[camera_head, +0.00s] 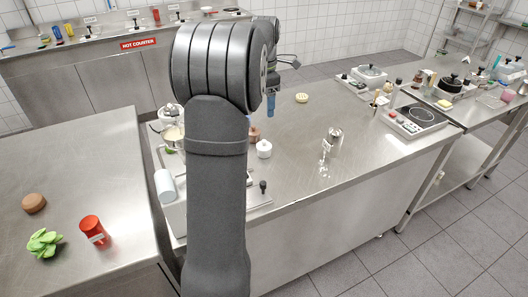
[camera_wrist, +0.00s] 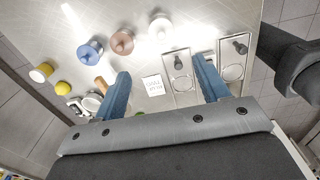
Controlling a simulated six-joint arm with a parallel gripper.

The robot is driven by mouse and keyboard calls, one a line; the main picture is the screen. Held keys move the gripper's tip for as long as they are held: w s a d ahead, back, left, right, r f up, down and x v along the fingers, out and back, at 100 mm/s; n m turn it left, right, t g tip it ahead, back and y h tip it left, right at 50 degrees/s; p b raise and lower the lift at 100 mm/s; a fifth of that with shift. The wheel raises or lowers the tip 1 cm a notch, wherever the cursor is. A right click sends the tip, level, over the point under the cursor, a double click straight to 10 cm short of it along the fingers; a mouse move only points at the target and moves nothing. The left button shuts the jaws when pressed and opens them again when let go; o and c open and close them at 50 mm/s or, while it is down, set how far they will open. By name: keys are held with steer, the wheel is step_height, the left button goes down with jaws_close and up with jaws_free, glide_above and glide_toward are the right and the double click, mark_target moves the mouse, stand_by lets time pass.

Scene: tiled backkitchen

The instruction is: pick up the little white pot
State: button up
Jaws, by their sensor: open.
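The little white pot (camera_head: 264,149) stands upright on the steel counter (camera_head: 300,165), just right of my arm in the head view. What seems to be the same pot shows at the top middle of the wrist view (camera_wrist: 160,27), beyond my fingertips. In the head view one blue finger shows beside my arm, above the counter and apart from the pot; the rest is hidden.
Burner-like trays (camera_wrist: 180,84) lie to the right.

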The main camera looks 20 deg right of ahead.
mark_target(264, 145)
step_height(264, 145, down, 17)
steer(key=shift+s+a+f, duration=0.1)
steer(key=shift+f, duration=0.1)
stand_by(0.5)
steer(key=shift+c, duration=0.5)
steer(key=c, duration=0.9)
